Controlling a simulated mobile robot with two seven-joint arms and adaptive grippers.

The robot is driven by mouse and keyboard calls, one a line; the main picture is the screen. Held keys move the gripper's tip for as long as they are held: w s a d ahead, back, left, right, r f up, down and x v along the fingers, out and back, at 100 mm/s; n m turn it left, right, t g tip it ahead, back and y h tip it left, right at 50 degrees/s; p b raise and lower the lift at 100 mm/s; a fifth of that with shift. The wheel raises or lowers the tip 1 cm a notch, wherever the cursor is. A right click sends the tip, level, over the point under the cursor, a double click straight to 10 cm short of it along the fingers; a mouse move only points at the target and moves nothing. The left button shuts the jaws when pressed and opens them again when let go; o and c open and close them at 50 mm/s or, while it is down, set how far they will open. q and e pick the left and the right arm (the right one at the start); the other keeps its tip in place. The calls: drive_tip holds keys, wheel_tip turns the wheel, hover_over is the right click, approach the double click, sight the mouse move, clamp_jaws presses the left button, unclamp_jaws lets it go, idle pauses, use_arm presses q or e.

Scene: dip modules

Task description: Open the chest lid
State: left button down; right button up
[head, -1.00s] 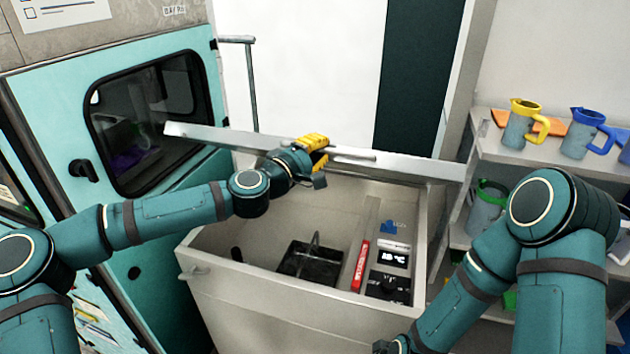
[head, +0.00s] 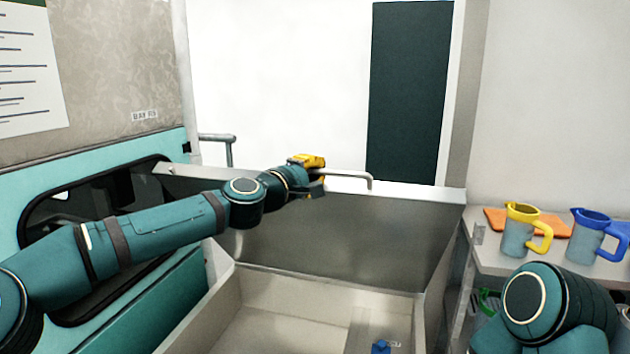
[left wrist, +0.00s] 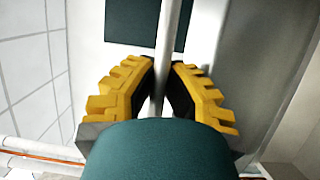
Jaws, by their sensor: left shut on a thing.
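The chest lid (head: 340,234) is a grey metal panel raised steeply at the back of the chest (head: 290,292), which stands open below it. A bar handle (head: 352,174) runs along the lid's top edge. My left gripper (head: 312,176) is at that handle, with its yellow fingers shut on the bar. In the left wrist view the handle bar (left wrist: 163,75) passes between the two yellow fingers (left wrist: 163,95). My right arm shows at the lower right, but its gripper is out of view.
A blue item (head: 381,346) lies inside the chest near the lower frame edge. To the right, a shelf (head: 500,258) holds a yellow-handled jug (head: 517,232), a blue-handled jug (head: 588,238) and an orange item (head: 553,224). A teal cabinet (head: 100,165) with a dark window stands at left.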

use_arm(q)
drive_tip(key=shift+w+r, duration=0.1)
drive_tip(key=shift+r, duration=0.15)
drive_tip(key=c, duration=1)
unclamp_jaws()
drive_tip(key=shift+s, duration=0.2)
drive_tip(key=shift+a+f, duration=0.1)
drive_tip(key=shift+f, duration=0.05)
drive_tip(key=shift+a, duration=0.1)
drive_tip(key=shift+s+a, duration=0.2)
drive_tip(key=shift+s, duration=0.05)
drive_tip(key=v, duration=1.1)
drive_tip(key=shift+s+r, duration=0.15)
drive_tip(key=shift+r, duration=0.05)
